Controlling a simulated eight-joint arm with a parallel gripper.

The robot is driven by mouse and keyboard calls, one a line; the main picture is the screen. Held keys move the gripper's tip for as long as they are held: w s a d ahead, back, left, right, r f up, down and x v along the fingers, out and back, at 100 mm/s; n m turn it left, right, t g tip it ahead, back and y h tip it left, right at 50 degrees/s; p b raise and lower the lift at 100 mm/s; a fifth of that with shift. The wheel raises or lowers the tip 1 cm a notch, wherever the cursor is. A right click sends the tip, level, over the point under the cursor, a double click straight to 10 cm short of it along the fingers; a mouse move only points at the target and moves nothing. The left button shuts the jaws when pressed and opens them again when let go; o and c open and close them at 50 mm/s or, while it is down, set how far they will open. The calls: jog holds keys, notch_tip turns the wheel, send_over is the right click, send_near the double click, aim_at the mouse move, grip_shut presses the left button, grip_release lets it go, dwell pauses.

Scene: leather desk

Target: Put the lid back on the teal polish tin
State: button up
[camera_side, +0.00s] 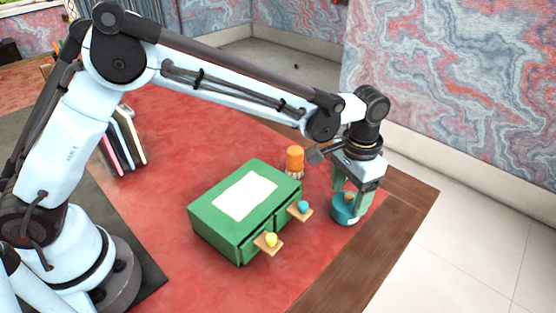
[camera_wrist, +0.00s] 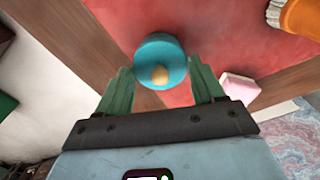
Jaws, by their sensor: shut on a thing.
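The teal lid (camera_wrist: 172,53) is round with a tan knob on top. In the side view the teal polish tin (camera_side: 343,214) is near the desk's right corner, with the tan knob showing above it. My gripper (camera_wrist: 162,66) points down there, its two green fingers on opposite sides of the lid's rim, shut on the lid. In the side view my gripper (camera_side: 350,207) partly covers the lid and tin. The lid hides the tin from the wrist camera, and I cannot tell whether the lid is fully seated.
A green drawer box (camera_side: 215,222) stands left of the tin, with two small drawers pulled out toward the front. An orange-topped jar (camera_side: 294,157) stands behind the box. A pink block (camera_wrist: 240,88) is near one finger. Books (camera_side: 125,137) stand far left. The desk edge is close.

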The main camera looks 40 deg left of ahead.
dwell(0.3)
jog(key=o, duration=1.1)
jog(key=shift+o, duration=0.2)
jog(key=shift+r, duration=3.5)
grip_shut()
jog(key=shift+f, duration=0.4)
